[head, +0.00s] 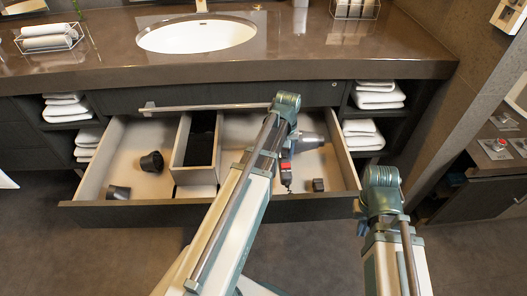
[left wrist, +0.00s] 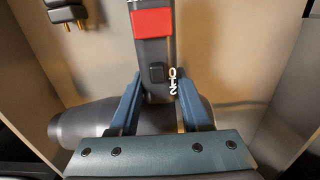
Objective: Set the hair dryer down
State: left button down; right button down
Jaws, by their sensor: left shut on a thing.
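The hair dryer has a silver-grey barrel (head: 311,141) and a dark handle with a red band (head: 286,172). It is inside the right compartment of the open drawer (head: 125,212). My left gripper (left wrist: 158,82) is shut on the dryer's handle (left wrist: 156,55), with a finger on each side. Its barrel (left wrist: 85,124) lies crosswise behind the fingers. I cannot tell whether the dryer touches the drawer floor. In the head view my left arm covers part of the drawer, and the gripper is mostly hidden. My right arm is at the right; its fingers cannot be made out.
A black plug (head: 318,185) lies near the drawer's front; it also shows in the left wrist view (left wrist: 66,12). Two black attachments (head: 152,162) lie in the left compartment. A box-like divider (head: 197,165) stands mid-drawer. Folded towels (head: 378,97) fill side shelves under the counter (head: 110,62).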

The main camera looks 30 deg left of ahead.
pick_arm(q)
jog(key=a, duration=0.3)
jog(key=w+a, duration=0.1)
jog(key=a, duration=0.3)
jog(key=a+f+b, duration=0.1)
jog(key=a, duration=0.2)
jog(key=shift+w+a, duration=0.4)
jog(key=shift+f+b, duration=1.7)
jog(key=shift+f, duration=0.1)
jog(key=shift+f, duration=0.15)
jog(key=shift+c, duration=1.8)
grip_release()
notch_tip(320, 180, up, 12)
jog(key=p, duration=1.2)
jog(key=shift+r, duration=0.2)
